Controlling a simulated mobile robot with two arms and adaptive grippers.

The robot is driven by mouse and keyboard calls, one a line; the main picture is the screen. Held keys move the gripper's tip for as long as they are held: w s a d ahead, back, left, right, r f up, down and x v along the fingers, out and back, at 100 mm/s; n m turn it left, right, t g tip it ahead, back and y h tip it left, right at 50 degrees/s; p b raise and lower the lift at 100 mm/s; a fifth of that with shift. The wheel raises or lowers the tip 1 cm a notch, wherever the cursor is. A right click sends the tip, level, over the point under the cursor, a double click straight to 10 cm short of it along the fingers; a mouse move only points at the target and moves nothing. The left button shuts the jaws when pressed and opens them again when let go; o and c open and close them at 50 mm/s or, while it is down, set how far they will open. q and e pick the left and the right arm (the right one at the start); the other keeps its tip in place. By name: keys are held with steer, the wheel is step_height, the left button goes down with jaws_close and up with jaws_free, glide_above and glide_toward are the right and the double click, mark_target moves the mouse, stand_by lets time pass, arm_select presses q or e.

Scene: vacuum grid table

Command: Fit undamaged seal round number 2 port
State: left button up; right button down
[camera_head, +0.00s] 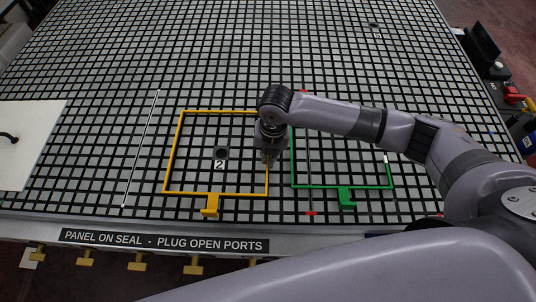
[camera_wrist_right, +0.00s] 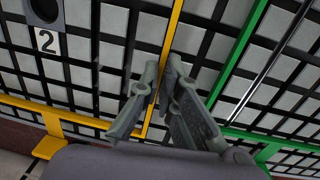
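The yellow seal (camera_head: 166,160) is a rectangular loop with a tab on its front side. It lies round the number 2 port (camera_head: 221,153), a dark round hole beside a "2" label. The port also shows in the right wrist view (camera_wrist_right: 44,10). The green seal (camera_head: 340,187) lies to the right with its own tab, and a white piece (camera_head: 386,158) shows at its right side. My right gripper (camera_head: 270,160) is at the yellow seal's right side. In the right wrist view its fingers (camera_wrist_right: 163,68) are close together on the yellow strip (camera_wrist_right: 177,22). My left gripper is out of view.
The black-gridded table (camera_head: 90,130) is mostly clear behind the seals. A thin white rod (camera_head: 141,150) lies left of the yellow seal. A white panel (camera_head: 28,150) lies at the left edge. Another port (camera_head: 373,24) is at the back right. My right arm covers the green seal's back side.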

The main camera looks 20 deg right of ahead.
steer(key=shift+f, duration=0.75)
stand_by(1.7)
steer(key=shift+s+f, duration=0.25)
steer(key=shift+f, duration=0.05)
steer(key=c, duration=1.8)
jaws_free()
steer(key=shift+f, duration=0.1)
steer(key=shift+o, duration=0.4)
steer(key=shift+d, duration=0.1)
step_height(320, 180, up, 12)
steer(key=shift+d+r, duration=0.25)
steer(key=shift+d, duration=0.05)
